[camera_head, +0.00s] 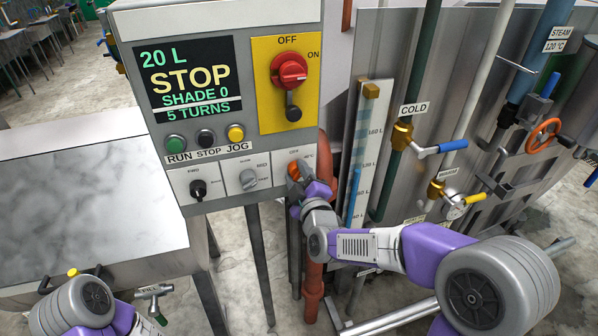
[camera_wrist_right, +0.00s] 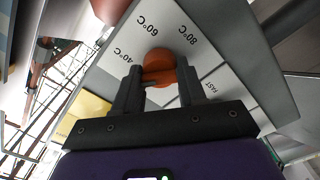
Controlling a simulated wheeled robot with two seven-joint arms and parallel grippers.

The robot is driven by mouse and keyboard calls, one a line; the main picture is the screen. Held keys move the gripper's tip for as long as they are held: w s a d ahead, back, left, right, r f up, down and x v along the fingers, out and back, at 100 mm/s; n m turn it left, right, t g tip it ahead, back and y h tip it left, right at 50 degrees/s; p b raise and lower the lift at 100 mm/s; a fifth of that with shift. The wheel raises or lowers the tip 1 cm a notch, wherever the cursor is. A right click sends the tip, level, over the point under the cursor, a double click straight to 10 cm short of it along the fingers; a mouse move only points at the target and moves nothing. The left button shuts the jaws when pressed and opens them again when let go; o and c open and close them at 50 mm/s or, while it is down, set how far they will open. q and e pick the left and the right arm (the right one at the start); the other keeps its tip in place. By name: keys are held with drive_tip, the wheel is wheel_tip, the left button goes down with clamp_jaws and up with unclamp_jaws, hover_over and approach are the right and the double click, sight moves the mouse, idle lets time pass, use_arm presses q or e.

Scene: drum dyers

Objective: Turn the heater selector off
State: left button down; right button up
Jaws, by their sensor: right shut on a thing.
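The heater selector is an orange knob (camera_head: 293,172) at the lower right of the control box, on a light plate. In the right wrist view the knob (camera_wrist_right: 158,66) sits among labels 40°C, 60°C and 80°C. My right gripper (camera_head: 302,184) reaches it from below right. In the wrist view the two dark fingers of my right gripper (camera_wrist_right: 157,85) stand on either side of the knob, shut on it. They hide part of it, so its exact setting cannot be told.
Beside the selector are a grey-white knob (camera_head: 248,178) and a black knob (camera_head: 198,188). Above are the push buttons (camera_head: 205,136), the display (camera_head: 188,75) and a red OFF/ON switch (camera_head: 289,70). A red-brown pipe (camera_head: 314,280) runs close below my right gripper.

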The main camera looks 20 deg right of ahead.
drive_tip(key=n, duration=0.1)
drive_tip(key=n+p, duration=0.1)
drive_tip(key=n, duration=0.2)
drive_tip(key=shift+a+r+n, duration=0.15)
drive_tip(key=shift+r+n, duration=0.15)
drive_tip(key=shift+f+n+p, duration=0.1)
drive_tip(key=shift+n+p, duration=0.55)
drive_tip(key=shift+n, duration=0.75)
drive_tip(key=shift+f, duration=0.1)
drive_tip(key=o, duration=1.1)
drive_tip(key=shift+f, duration=0.1)
drive_tip(key=shift+c, duration=0.2)
drive_tip(key=s, duration=0.7)
drive_tip(key=shift+s+p, duration=0.25)
drive_tip(key=shift+p, duration=0.05)
